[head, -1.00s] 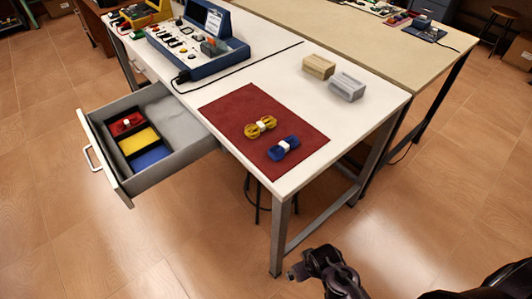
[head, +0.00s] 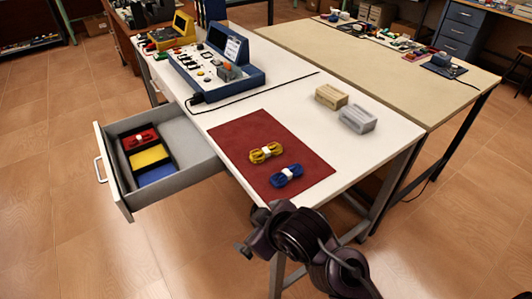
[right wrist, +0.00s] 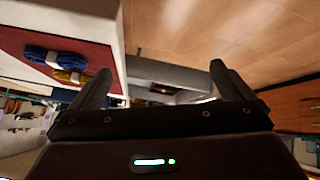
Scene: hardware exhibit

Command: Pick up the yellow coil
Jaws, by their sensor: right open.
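The yellow coil (head: 265,153) lies on the red mat (head: 240,135) on the white table, tied with a white band. It also shows in the right wrist view (right wrist: 68,76), partly beside the left-hand finger. A blue coil (head: 286,176) with a white band lies nearer the table's front corner. My right gripper (head: 260,230) is just off the table's front edge, apart from both coils. In the right wrist view my right gripper (right wrist: 161,68) has its fingers wide apart with nothing between them. My left gripper is not in view.
An open drawer (head: 200,171) at the left holds a red coil (head: 141,138) in a red compartment, beside yellow and blue compartments. A beige block (head: 331,96) and a grey block (head: 357,119) stand right of the mat. A blue control panel (head: 215,75) and black cable lie behind.

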